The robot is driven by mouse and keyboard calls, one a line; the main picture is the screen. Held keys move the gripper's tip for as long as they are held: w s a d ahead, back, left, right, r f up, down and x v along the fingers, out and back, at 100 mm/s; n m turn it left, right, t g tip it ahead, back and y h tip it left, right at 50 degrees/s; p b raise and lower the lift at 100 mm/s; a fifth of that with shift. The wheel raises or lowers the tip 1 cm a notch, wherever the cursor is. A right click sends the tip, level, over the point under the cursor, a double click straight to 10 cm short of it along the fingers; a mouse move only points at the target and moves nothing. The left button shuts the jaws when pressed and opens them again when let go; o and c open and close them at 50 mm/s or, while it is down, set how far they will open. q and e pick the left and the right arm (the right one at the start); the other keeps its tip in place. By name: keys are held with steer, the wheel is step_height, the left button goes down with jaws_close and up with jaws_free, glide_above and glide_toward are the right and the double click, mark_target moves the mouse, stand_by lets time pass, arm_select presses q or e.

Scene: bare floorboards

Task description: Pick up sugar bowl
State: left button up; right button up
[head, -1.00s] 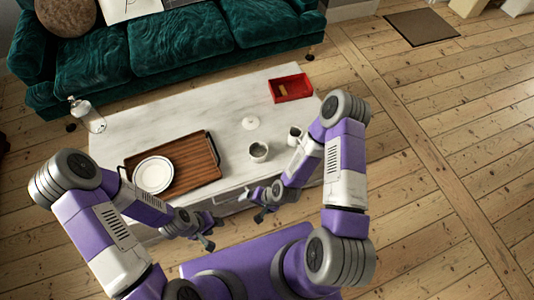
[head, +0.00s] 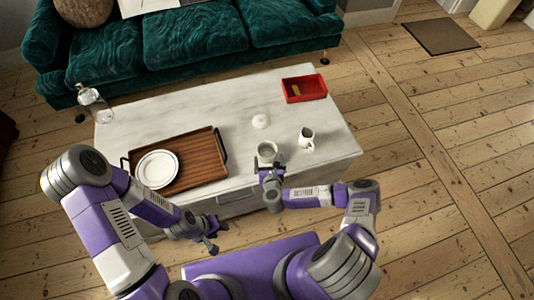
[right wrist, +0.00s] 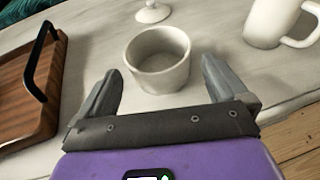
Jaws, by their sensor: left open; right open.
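The sugar bowl, an open pale grey round bowl (head: 267,149), stands upright near the front edge of the white table. In the right wrist view the bowl (right wrist: 158,68) is just ahead of my right gripper (right wrist: 160,88), roughly centred between its fingertips. My right gripper (head: 269,167) is open with one finger on each side of the bowl's near part, and I see no clear contact. A small white lid-like piece (head: 261,121) lies behind the bowl. My left gripper (head: 212,238) is open and empty, low in front of the table.
A white jug (head: 306,139) stands close to the right of the bowl. A wooden tray (head: 205,163) with a white plate (head: 157,169) is to the left. A red box (head: 304,89) is at the back right, a glass bottle (head: 94,104) at the back left.

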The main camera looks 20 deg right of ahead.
mark_target(268, 157)
steer(key=b+x, duration=0.1)
steer(key=x, duration=0.3)
steer(key=shift+w+b, duration=0.3)
steer(key=shift+w, duration=0.1)
steer(key=c, duration=0.8)
